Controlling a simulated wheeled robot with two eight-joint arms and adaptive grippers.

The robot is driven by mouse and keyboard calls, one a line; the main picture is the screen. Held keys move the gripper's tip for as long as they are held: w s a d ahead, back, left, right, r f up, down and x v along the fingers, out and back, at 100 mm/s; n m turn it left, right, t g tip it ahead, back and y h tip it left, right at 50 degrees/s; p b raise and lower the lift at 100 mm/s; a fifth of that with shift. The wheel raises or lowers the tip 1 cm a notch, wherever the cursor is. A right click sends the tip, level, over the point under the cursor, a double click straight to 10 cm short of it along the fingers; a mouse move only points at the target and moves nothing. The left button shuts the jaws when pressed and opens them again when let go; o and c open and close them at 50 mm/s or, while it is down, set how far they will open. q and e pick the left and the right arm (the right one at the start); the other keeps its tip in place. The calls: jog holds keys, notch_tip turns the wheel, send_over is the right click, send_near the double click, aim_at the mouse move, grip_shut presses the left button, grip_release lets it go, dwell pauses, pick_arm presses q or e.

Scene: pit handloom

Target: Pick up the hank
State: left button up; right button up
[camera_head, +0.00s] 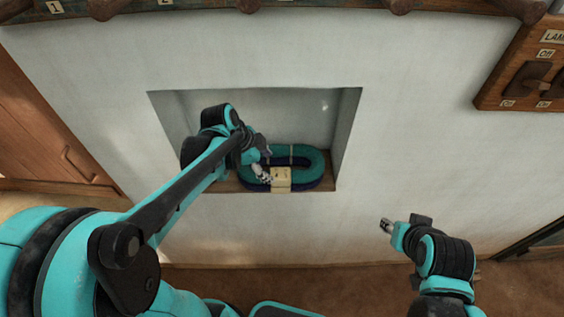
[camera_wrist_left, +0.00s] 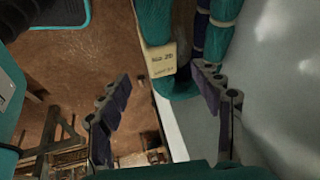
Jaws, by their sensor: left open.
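The hank (camera_head: 308,163) is a teal and dark blue oval coil of yarn with a cream paper tag (camera_head: 281,179) at its front. It lies in a recess in the white wall. My left gripper (camera_head: 263,165) is at the hank's left end in the head view. In the left wrist view the open left gripper (camera_wrist_left: 165,105) has its fingers apart, with the hank (camera_wrist_left: 182,83) and its tag (camera_wrist_left: 162,60) ahead between and beyond them. I cannot tell whether a finger touches the yarn. My right gripper (camera_head: 388,226) is away from the hank, low at the right; its jaw state is unclear.
The recess (camera_head: 341,140) has side walls close around the hank and a wooden sill (camera_head: 228,186). A peg rail (camera_head: 320,8) runs above. A wooden switch panel (camera_head: 510,85) is at upper right, and a wooden door (camera_head: 45,130) at left. The wall beside the recess is bare.

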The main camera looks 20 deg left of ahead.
aim_at(278, 174)
pick_arm(q)
jog(key=shift+w+a+f+m, duration=0.1)
jog(key=shift+w+f+m, duration=0.4)
jog(key=shift+f+m, duration=0.1)
jog(key=x, duration=0.3)
jog(key=d+b+x, duration=0.1)
jog(key=x, duration=0.3)
jog(key=shift+s, duration=0.15)
jog(key=shift+c, duration=0.3)
jog(key=c, duration=1.3)
